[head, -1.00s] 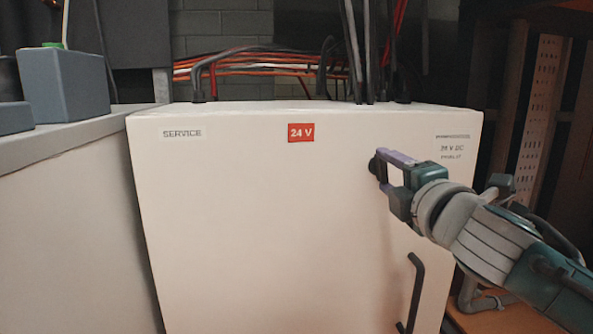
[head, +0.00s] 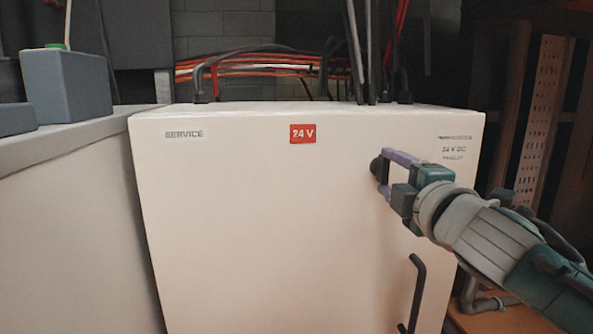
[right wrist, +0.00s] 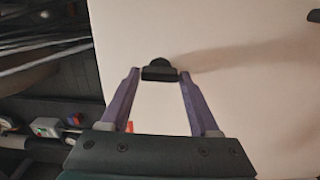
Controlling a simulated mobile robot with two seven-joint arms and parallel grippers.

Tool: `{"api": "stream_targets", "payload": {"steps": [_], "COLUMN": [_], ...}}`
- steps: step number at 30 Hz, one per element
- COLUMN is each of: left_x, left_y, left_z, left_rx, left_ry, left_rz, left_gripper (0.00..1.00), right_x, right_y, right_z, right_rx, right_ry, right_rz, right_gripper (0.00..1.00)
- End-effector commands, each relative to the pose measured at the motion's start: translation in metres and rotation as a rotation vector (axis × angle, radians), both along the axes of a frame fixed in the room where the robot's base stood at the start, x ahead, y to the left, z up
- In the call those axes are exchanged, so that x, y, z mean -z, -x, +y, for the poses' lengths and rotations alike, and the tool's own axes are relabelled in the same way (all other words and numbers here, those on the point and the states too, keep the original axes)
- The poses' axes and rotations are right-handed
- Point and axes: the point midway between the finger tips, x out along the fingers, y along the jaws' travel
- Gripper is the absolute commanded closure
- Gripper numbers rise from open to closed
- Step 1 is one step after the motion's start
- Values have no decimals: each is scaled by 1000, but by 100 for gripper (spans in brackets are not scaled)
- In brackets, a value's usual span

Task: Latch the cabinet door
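The white cabinet door (head: 270,230) faces me and looks flush with the cabinet in the head view. A small black latch knob (head: 376,167) sticks out near its upper right; it also shows in the right wrist view (right wrist: 160,71). My right gripper (head: 382,170) comes in from the right. In the right wrist view its purple fingertips (right wrist: 160,75) sit on either side of the knob's bar, seemingly touching it. A black bar handle (head: 417,290) is lower on the door, clear of the gripper. My left gripper is not in view.
Cables (head: 365,60) rise from the cabinet top, with orange and red ones behind. A grey box (head: 66,85) stands on a pale unit (head: 60,220) at the left. Dark shelving with a perforated upright (head: 540,110) is at the right. The space before the door is clear.

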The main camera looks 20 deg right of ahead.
Motion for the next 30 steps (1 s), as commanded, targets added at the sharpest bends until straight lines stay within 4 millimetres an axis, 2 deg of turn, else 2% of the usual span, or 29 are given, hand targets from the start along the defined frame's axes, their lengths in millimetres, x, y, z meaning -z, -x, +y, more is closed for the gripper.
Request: {"api": "stream_targets", "payload": {"steps": [1, 7, 17, 20, 30], "left_x": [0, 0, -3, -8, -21], "left_y": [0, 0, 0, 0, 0], "left_z": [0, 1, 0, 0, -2], "left_rx": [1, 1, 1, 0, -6], "left_ry": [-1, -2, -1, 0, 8], "left_rz": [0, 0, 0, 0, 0], "left_gripper": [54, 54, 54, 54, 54], "right_x": [0, 0, -1, -1, 0], "right_y": [0, 0, 6, 18, 79], "right_z": [0, 0, 2, 5, 19], "right_rx": [0, 0, 0, -1, 1], "right_ry": [0, 3, 4, 2, 0], "right_rz": [0, 1, 2, 4, 3], "right_gripper": [31, 10, 10, 10, 10]}}
